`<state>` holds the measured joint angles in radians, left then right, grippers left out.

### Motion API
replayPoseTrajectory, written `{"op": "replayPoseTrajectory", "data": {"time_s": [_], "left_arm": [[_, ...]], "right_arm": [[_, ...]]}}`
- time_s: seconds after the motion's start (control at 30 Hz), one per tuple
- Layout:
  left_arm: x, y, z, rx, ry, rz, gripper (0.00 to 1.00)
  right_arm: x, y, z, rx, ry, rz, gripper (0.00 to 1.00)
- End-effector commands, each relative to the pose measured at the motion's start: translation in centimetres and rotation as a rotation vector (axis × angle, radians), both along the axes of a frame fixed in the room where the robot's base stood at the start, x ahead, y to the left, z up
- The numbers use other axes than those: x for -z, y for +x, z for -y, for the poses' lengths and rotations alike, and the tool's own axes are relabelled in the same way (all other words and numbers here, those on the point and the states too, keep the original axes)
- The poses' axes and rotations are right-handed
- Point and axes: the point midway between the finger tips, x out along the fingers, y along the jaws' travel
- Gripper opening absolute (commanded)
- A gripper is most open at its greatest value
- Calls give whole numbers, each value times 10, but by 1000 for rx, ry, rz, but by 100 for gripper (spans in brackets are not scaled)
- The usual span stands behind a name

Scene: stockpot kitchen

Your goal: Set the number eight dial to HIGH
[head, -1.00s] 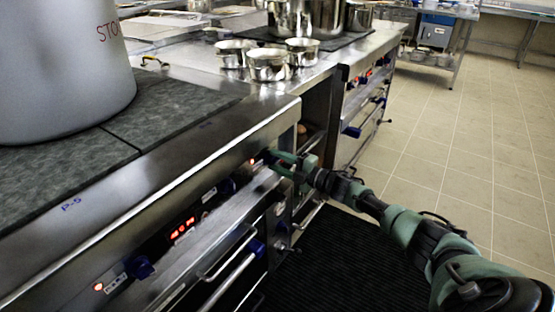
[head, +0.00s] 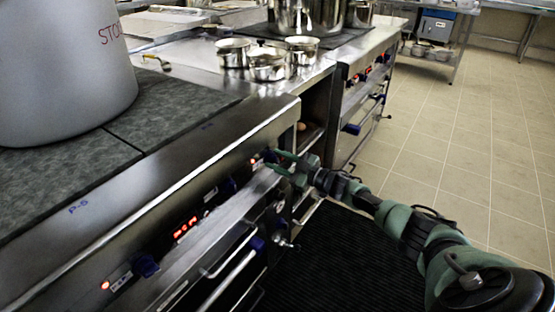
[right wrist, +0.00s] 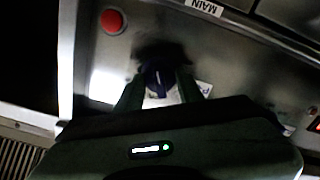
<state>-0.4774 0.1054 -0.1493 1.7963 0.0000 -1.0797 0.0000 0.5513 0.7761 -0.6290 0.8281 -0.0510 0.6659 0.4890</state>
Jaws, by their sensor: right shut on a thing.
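My right gripper (head: 273,160) is at the far end of the near stove's front panel, shut on a blue dial (head: 269,155). In the right wrist view, the dark blue dial (right wrist: 157,78) sits between the two green fingers (right wrist: 159,92). A light pointer mark shows on its face. A label beside it is partly hidden by a finger, and I cannot read a number eight there. Two more blue dials, a middle one (head: 229,186) and a near one (head: 146,265), are on the same panel. My left gripper is not in view.
A red display (head: 185,228) is on the panel. A red button (right wrist: 112,21) and a MAIN label (right wrist: 205,8) are near the held dial. Oven handles (head: 232,252) stick out below. A large stockpot (head: 60,75) stands on the stove.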

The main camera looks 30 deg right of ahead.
Motion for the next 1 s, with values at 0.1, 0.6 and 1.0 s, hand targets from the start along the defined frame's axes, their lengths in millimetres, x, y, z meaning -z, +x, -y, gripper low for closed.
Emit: {"op": "replayPoseTrajectory", "data": {"time_s": [0.1,0.6,1.0], "left_arm": [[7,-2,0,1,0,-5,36],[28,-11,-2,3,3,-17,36],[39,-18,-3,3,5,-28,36]], "right_arm": [[-1,0,2,4,102,-42,0],[-1,0,1,3,540,-223,0],[0,0,1,2,865,-358,0]]}}
